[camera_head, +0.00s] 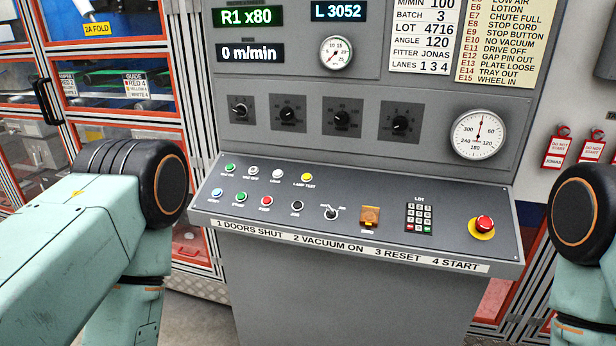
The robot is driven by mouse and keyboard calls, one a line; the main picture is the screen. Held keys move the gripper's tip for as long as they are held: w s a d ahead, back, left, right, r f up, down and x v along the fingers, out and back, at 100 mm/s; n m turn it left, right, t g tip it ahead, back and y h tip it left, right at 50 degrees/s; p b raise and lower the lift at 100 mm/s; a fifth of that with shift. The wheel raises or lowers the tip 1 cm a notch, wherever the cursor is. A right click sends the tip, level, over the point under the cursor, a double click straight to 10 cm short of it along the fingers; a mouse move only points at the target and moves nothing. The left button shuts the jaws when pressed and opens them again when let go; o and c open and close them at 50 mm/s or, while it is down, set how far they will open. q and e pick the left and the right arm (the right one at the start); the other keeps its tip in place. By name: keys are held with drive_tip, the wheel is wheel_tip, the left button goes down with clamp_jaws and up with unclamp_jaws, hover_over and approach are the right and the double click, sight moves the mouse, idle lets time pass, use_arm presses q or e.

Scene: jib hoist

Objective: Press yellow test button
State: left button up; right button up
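The yellow test button (307,177) is a small round yellow cap in the back row of the sloping control desk, with a "LAMP TEST" label just below it. It stands uncovered, with nothing touching it. My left arm comes in at the left and my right arm shows at the right edge. Neither gripper shows in the view, so I cannot see where they are relative to the button.
The desk (262,222) also holds several coloured buttons, an orange cover (370,215), a keypad (418,217) and a red emergency stop (483,224) on yellow. Knobs and gauges fill the upright panel behind. Red-framed guard doors (118,84) stand left. Space above the desk is clear.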

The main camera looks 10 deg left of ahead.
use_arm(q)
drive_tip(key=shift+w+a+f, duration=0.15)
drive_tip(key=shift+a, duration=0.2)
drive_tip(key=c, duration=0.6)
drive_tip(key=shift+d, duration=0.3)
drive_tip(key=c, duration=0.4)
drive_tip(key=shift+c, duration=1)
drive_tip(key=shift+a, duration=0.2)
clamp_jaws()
